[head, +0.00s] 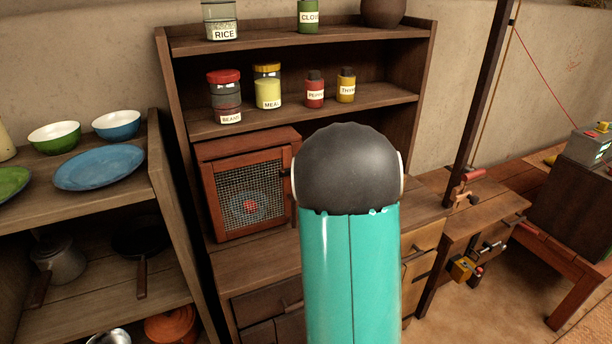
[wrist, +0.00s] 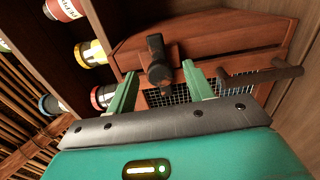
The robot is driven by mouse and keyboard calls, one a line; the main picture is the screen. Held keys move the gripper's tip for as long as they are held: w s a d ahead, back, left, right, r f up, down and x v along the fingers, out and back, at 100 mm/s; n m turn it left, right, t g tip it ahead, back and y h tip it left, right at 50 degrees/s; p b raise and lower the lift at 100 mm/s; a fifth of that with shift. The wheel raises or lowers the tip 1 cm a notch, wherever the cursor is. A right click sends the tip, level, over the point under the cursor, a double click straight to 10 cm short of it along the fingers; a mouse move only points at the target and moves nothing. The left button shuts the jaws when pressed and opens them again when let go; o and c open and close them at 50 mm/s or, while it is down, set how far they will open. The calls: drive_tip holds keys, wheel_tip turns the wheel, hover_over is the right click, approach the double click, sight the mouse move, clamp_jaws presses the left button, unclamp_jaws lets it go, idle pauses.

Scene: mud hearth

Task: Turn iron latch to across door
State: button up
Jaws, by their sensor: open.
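The mesh-fronted cabinet with a red-brown wooden door frame (head: 210,205) stands on the dresser counter in the head view. Its door looks shut. In the wrist view, the dark iron latch (wrist: 157,62) stands out from the door's wooden frame (wrist: 210,66). It is a short, thick bar with a knob-like end. My gripper (wrist: 159,72) is open, with one green finger on each side of the latch. I cannot tell whether either finger touches it. The gripper is hidden in the head view.
A brown wooden bar handle (wrist: 262,74) lies close to the right finger. Jars stand on the shelf above the cabinet, including beans (head: 225,98) and meal (head: 267,88). A side shelf (head: 105,190) with bowls and plates is at the left.

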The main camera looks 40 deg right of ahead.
drive_tip(key=v, duration=1.1)
drive_tip(key=shift+s, duration=0.2)
drive_tip(key=shift+w+a+r, duration=0.1)
drive_tip(key=shift+a, duration=0.05)
drive_tip(key=w+a+r+m+g, duration=0.1)
drive_tip(key=a+r+m+g, duration=0.15)
drive_tip(key=a+m, duration=0.35)
drive_tip(key=w+a+r+m+g, duration=0.15)
drive_tip(key=a+m+g, duration=0.25)
drive_tip(key=a, duration=0.5)
drive_tip(key=s+a+r+m+g+y, duration=0.1)
drive_tip(key=s+a+m+g+y, duration=0.3)
drive_tip(key=s+a, duration=1)
drive_tip(key=a+g+y, duration=0.1)
drive_tip(key=a, duration=0.3)
drive_tip(key=shift+s+m, duration=0.3)
drive_tip(key=shift+m, duration=0.1)
drive_tip(key=shift+d+r, duration=0.1)
drive_tip(key=shift+r, duration=0.05)
idle(0.4)
